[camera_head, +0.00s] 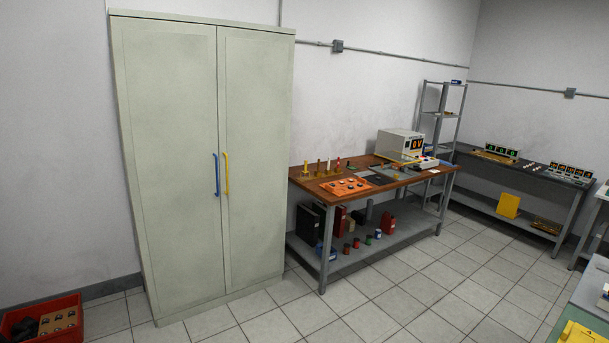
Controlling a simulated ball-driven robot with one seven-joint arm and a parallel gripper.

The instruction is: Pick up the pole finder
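I cannot make out for certain which item is the pole finder; the small items are too far off to tell. A wooden-topped workbench (422,176) stands right of the cabinet. On it are a row of upright tools (328,168) in a stand, an orange tray (345,187) with dark round pieces, and a pale instrument (398,144) with a lit display. My gripper is not in view.
A tall pale green cabinet (170,170) stands shut at left. A red crate (45,320) sits on the floor at lower left. A dark bench (530,180) with display units stands at right. A green-topped surface (590,318) edges in at lower right. The tiled floor between is clear.

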